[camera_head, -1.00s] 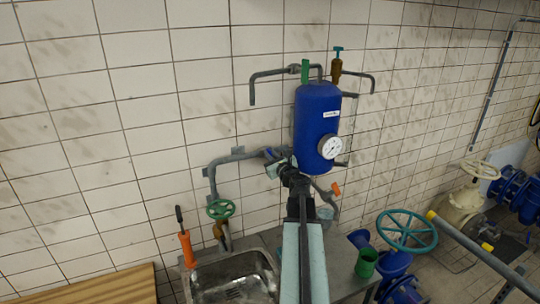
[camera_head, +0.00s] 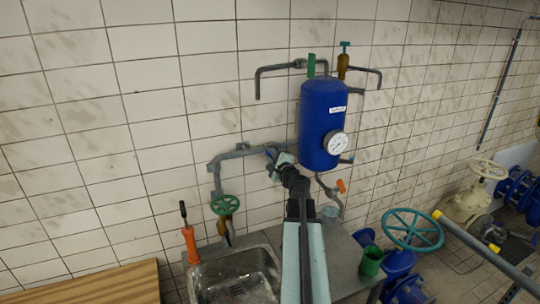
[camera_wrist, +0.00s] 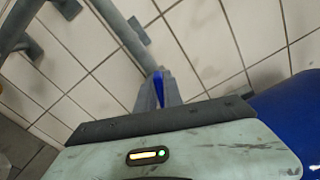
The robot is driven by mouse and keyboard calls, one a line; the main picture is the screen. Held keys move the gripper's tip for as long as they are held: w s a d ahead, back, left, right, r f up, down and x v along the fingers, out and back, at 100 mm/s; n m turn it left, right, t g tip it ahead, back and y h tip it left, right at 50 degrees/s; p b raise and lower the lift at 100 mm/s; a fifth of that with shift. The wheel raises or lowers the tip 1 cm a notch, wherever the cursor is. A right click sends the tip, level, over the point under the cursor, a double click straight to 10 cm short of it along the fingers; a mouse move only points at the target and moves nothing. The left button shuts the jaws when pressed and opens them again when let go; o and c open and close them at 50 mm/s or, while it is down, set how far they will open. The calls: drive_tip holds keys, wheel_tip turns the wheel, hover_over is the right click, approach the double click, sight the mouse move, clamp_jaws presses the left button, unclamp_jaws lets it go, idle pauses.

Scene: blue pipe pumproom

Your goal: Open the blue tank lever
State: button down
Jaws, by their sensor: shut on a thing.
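The blue tank (camera_head: 321,122) hangs on the tiled wall, upright, with a round gauge (camera_head: 335,143) on its lower front. My gripper (camera_head: 274,157) is at the lower left of the tank, by the grey pipe. It is shut on a narrow blue lever (camera_head: 269,153), of which only a small part shows. In the wrist view, the lever (camera_wrist: 159,86) shows as a blue strip between the fingers of my gripper (camera_wrist: 158,92). The fingers and wrist hide most of the lever and its pipe joint.
The grey pipe (camera_head: 218,165) runs left to a green handwheel (camera_head: 225,205) above a sink (camera_head: 238,278). An orange-handled lever (camera_head: 341,186) is below the tank.

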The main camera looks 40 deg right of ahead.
drive_tip(key=shift+w+a+f+n+b, duration=0.1)
drive_tip(key=shift+f+n+b, duration=0.15)
drive_tip(key=shift+n, duration=0.8)
drive_tip(key=shift+f+n+b, duration=0.15)
drive_tip(key=shift+f+n, duration=0.05)
drive_tip(key=shift+n, duration=0.85)
drive_tip(key=c, duration=1.5)
unclamp_jaws()
